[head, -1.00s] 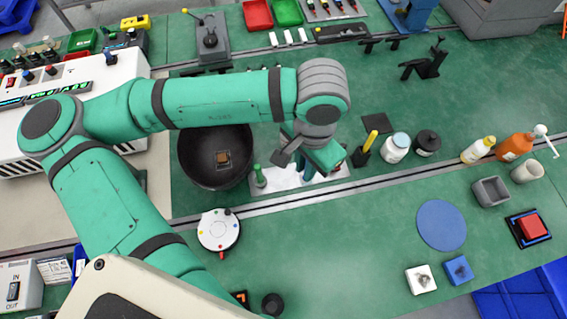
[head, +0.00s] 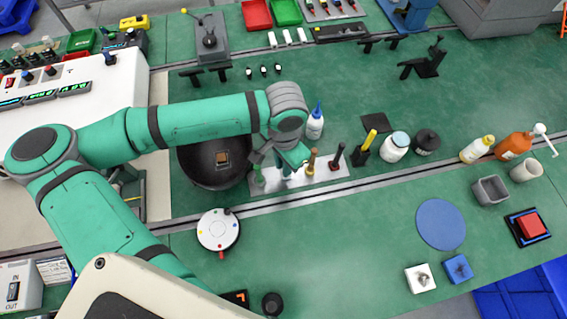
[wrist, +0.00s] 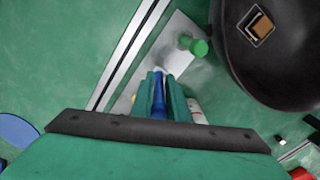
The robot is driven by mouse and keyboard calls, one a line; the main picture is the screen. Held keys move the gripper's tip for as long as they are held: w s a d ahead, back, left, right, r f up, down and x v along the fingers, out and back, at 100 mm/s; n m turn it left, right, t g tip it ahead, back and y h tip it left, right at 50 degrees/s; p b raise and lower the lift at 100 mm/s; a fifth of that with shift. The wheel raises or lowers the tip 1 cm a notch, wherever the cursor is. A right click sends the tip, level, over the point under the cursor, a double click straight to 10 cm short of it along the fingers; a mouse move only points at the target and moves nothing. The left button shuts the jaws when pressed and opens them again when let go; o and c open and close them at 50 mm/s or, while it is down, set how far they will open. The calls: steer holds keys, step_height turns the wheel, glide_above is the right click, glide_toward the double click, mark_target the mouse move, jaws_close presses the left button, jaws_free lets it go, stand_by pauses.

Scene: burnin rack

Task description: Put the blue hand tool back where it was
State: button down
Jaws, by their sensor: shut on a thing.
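The blue hand tool (wrist: 158,104) is between the fingers of my gripper (wrist: 158,80) in the wrist view, pointing away from the camera. In the head view my gripper (head: 287,170) is over the pale metal rack plate (head: 325,173), and my wrist mostly hides the tool. A green-handled tool (head: 259,175) stands at the plate's left end; it also shows in the wrist view (wrist: 197,46). A brown-handled tool (head: 311,160) and a dark red one (head: 338,156) stand right of my gripper. Whether the blue tool touches the plate is unclear.
A large black bowl (head: 205,174) stands close left of the plate. A blue-capped bottle (head: 315,126) stands just behind it. A black holder with a yellow handle (head: 362,152) and a white jar (head: 395,148) are to the right. A rail (head: 350,187) runs in front.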

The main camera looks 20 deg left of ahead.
steer(key=shift+f, duration=0.1)
steer(key=c, duration=1.7)
jaws_free()
step_height(320, 180, up, 12)
steer(key=shift+r, duration=0.15)
